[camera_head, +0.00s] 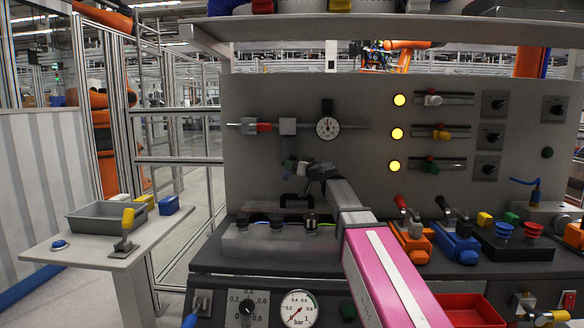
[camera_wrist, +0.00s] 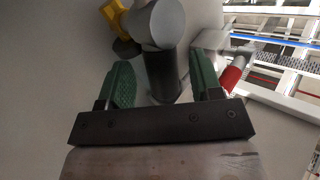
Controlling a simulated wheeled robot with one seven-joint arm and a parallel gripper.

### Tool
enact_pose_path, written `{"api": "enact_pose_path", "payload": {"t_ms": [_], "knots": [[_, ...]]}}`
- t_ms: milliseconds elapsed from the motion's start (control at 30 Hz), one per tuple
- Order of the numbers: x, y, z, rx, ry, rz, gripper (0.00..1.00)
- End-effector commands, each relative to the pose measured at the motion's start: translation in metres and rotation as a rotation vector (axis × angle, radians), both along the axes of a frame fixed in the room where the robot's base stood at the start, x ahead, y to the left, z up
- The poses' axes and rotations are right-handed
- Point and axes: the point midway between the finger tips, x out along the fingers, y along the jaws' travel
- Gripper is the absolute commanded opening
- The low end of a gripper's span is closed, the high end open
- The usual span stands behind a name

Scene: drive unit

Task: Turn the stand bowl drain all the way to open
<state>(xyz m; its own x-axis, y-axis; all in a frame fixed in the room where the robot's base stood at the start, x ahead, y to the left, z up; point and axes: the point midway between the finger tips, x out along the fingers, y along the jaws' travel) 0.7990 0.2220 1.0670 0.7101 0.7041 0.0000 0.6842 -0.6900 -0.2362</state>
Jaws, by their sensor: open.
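The stand's grey unit (camera_head: 288,127) is on the pipe line of the back panel, left of a round gauge (camera_head: 327,128), with a dark bowl (camera_head: 288,147) below it. My gripper (camera_head: 297,167) is at the bowl's lower end. In the wrist view its green fingers (camera_wrist: 162,88) are apart, one on each side of a dark cylinder (camera_wrist: 161,72). A light grey round part (camera_wrist: 155,24) joins that cylinder. I see no clear finger contact. I cannot tell which part is the drain or how far it is turned.
A red-sleeved fitting (camera_head: 264,127) is close on the left; it shows in the wrist view (camera_wrist: 232,76). A yellow part (camera_wrist: 114,17) is near the grey one. Below my gripper stands a grey block (camera_head: 270,240) with dark knobs. A side table (camera_head: 105,255) is at left.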

Motion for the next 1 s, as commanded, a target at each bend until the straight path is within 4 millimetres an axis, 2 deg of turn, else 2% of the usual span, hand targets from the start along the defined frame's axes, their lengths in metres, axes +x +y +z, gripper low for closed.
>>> {"api": "enact_pose_path", "payload": {"t_ms": [33, 133, 433, 467, 600, 633, 833, 1000], "knots": [[0.007, 0.006, 0.0, -0.001, 0.001, 0.001, 0.59], [0.013, 0.011, 0.0, 0.0, 0.0, 0.0, 0.59], [0.014, 0.013, 0.0, 0.0, 0.0, -0.001, 0.59], [0.014, 0.013, 0.0, 0.0, 0.0, -0.001, 0.53], [0.014, 0.013, 0.0, 0.0, 0.0, -0.001, 0.07], [0.014, 0.013, 0.0, 0.0, 0.0, -0.001, 0.0], [0.014, 0.015, 0.001, -0.02, 0.0, 0.0, 0.0], [0.014, 0.018, 0.003, -0.114, 0.003, 0.001, 0.0]]}}
